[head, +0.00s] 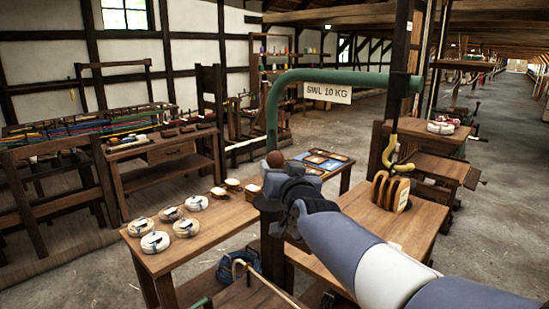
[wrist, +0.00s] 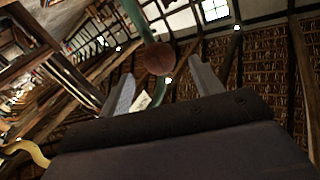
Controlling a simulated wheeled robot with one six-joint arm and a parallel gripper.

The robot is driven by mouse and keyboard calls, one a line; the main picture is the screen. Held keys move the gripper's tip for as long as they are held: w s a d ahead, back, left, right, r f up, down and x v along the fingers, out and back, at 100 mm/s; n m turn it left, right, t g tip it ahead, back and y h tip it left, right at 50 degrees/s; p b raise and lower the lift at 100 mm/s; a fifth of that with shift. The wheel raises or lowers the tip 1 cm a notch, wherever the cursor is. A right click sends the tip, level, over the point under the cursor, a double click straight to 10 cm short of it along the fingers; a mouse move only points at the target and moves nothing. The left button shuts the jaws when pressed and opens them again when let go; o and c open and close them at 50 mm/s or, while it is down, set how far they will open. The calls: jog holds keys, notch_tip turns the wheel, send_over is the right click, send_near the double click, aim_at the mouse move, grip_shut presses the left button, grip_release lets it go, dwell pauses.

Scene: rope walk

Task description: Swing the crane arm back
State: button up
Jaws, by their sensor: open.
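The green crane arm (head: 340,76) runs left from a dark upright post (head: 398,60) and bends down at its left end. A white sign reading SWL 10 KG (head: 328,93) hangs from it. A brown ball knob (head: 275,159) sits at its lower end. My gripper (head: 287,172) is just below and beside the knob in the head view. In the wrist view my gripper (wrist: 162,84) is open, and the knob (wrist: 159,59) shows between the fingers, near their tips. I cannot tell if they touch it. A yellow hook (head: 391,148) hangs near the post.
A wooden pulley block (head: 391,191) stands on the right bench (head: 420,222) below the hook. A left table (head: 160,262) bears several rope coils. A table with a blue tray (head: 320,158) stands behind my gripper. Open floor lies at the far right.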

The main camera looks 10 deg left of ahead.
aim_at(278, 163)
jog(key=shift+p+x, duration=0.75)
jog(key=shift+x, duration=2.3)
grip_shut()
